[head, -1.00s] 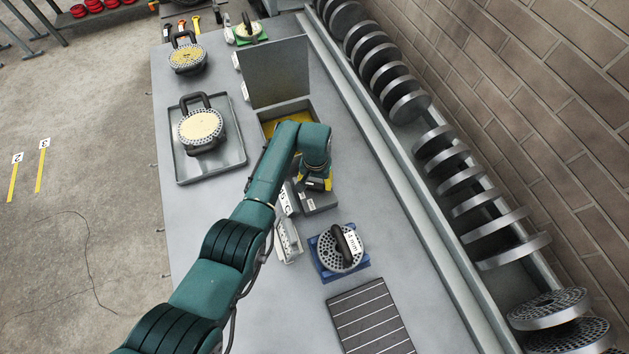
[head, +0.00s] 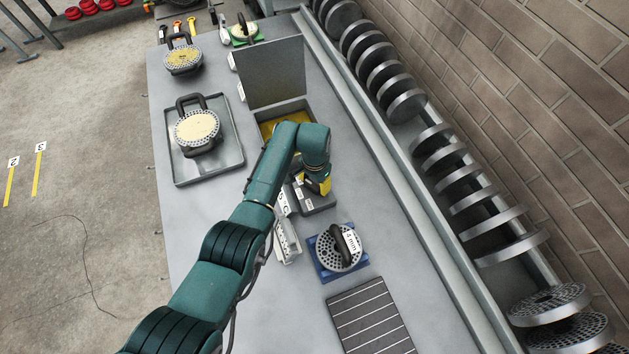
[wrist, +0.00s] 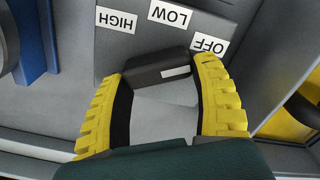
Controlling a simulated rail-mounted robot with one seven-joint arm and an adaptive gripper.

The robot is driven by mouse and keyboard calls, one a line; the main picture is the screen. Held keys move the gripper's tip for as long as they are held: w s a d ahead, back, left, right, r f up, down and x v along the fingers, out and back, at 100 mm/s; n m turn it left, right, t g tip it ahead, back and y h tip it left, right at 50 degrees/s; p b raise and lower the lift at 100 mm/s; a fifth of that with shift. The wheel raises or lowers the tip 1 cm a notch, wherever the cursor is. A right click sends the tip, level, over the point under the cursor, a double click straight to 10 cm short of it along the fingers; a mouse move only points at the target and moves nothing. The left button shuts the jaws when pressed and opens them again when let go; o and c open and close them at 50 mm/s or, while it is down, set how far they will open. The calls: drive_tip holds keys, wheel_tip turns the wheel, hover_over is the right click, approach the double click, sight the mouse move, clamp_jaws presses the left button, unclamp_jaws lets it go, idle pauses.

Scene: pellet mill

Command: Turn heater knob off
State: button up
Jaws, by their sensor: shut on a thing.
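The heater is a grey box (head: 319,205) under my gripper in the head view. In the wrist view its panel (wrist: 125,45) carries upside-down white labels HIGH (wrist: 116,20), LOW (wrist: 170,13) and OFF (wrist: 209,45). The dark heater knob (wrist: 150,75) is a bar with a white mark on its right half, on the OFF side. My gripper (wrist: 160,72) is shut on the knob, with one yellow finger at each end of it. In the head view my gripper (head: 318,185) hides the knob.
A blue stand with a holed die (head: 342,248) sits beside the heater, towards the bottom right. An open-lidded box (head: 283,113) stands just beyond. A tray with a round die (head: 232,165) lies to the left. A rack of discs (head: 460,175) runs along the wall.

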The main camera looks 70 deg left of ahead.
drive_tip(key=shift+r, duration=0.1)
drive_tip(key=o, duration=1.2)
wheel_tip(320, 180, up, 12)
